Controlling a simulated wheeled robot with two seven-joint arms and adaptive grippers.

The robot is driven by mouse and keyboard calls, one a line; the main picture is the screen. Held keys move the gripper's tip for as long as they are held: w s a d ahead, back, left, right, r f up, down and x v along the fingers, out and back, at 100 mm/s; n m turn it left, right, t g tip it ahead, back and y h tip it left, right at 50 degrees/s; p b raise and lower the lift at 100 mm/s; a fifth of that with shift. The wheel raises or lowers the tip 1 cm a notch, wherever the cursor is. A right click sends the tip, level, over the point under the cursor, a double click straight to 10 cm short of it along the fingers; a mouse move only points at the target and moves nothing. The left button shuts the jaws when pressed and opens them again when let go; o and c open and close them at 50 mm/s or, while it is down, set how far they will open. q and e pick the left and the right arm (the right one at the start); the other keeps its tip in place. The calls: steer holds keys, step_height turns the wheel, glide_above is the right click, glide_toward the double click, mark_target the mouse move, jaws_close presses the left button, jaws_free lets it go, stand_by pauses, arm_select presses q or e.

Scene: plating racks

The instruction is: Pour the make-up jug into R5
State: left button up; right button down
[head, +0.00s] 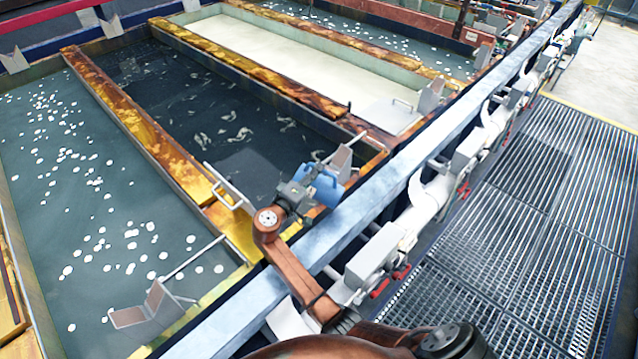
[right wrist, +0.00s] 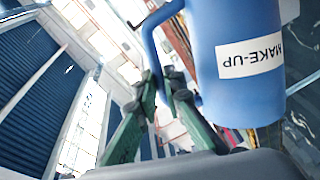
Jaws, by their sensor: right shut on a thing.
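The blue make-up jug (head: 319,186) is held over the near end of the dark tank, close to its rim. In the right wrist view the jug (right wrist: 235,80) fills the upper right, with its white MAKE-UP label and its handle showing. My right gripper (head: 297,197) is shut on the jug's handle; its green fingers (right wrist: 166,82) show at the handle in the wrist view. I cannot tell the jug's tilt exactly, and no liquid is seen leaving it. The dark tank (head: 152,129) holds pale flakes. No readable R5 mark shows. My left gripper is not in view.
A tank with white floating bits (head: 60,215) lies left, and a cream-filled tank (head: 285,58) lies beyond the dark one. A long blue-grey rail (head: 405,165) runs along the tank ends. Metal plates on arms (head: 150,308) stand at the rims. A grated walkway (head: 500,250) lies right.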

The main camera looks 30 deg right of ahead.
mark_target(307, 168)
steer(key=shift+w+a, duration=0.1)
stand_by(0.3)
steer(key=shift+w+a+f+n+b, duration=0.4)
steer(key=shift+w+a+f+n, duration=0.2)
steer(key=shift+w+n, duration=0.15)
steer(key=shift+s, duration=0.1)
stand_by(1.0)
steer(key=shift+w+a+r+n, duration=0.1)
steer(key=shift+w+a+n, duration=0.55)
steer(key=shift+w+n, duration=0.25)
steer(key=shift+b, duration=0.3)
steer(key=shift+s, duration=0.1)
stand_by(0.5)
